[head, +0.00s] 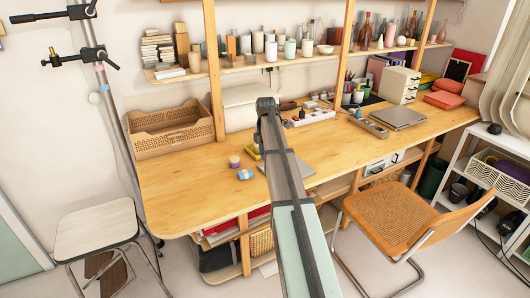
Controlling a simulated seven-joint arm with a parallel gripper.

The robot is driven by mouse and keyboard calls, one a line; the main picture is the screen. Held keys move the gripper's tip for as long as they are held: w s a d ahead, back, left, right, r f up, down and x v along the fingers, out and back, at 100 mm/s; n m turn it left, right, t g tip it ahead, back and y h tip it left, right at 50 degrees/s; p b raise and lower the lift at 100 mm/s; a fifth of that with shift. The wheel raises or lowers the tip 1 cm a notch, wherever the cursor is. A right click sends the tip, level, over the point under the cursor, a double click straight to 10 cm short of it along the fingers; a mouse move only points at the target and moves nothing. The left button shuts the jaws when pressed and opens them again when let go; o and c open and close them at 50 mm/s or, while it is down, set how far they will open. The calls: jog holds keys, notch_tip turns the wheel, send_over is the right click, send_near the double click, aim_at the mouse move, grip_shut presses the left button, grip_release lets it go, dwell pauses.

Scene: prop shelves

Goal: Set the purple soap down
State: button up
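A small purple object (234,161), which may be the purple soap, shows on the wooden desk (185,200), just left of my arm. It is too small to make out its shape well. My arm reaches from the bottom of the head view up over the desk, and its far end is dark and stands in front of the back wall. My gripper's fingers cannot be made out; they seem hidden behind the arm. I cannot tell from this view whether anything is held.
A blue-and-white roll (245,174) lies close to the purple object, and a yellow item (252,152) lies behind it. A wicker crate (172,140) stands at the back left. The desk's left front is clear. A chair (395,222) stands in front on the right.

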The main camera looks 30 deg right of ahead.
jog(key=w+d+n, duration=0.1)
jog(key=w+d, duration=0.6)
jog(key=w, duration=0.3)
jog(key=w+d, duration=0.7)
jog(key=w, duration=0.3)
jog(key=shift+s+a+f, duration=0.1)
jog(key=shift+a+f, duration=0.05)
jog(key=shift+f, duration=2.05)
jog(key=shift+a+f, duration=0.1)
jog(key=shift+f, duration=2.1)
jog(key=shift+f, duration=0.15)
jog(key=o, duration=1.1)
notch_tip(320, 180, up, 12)
jog(key=shift+r, duration=0.15)
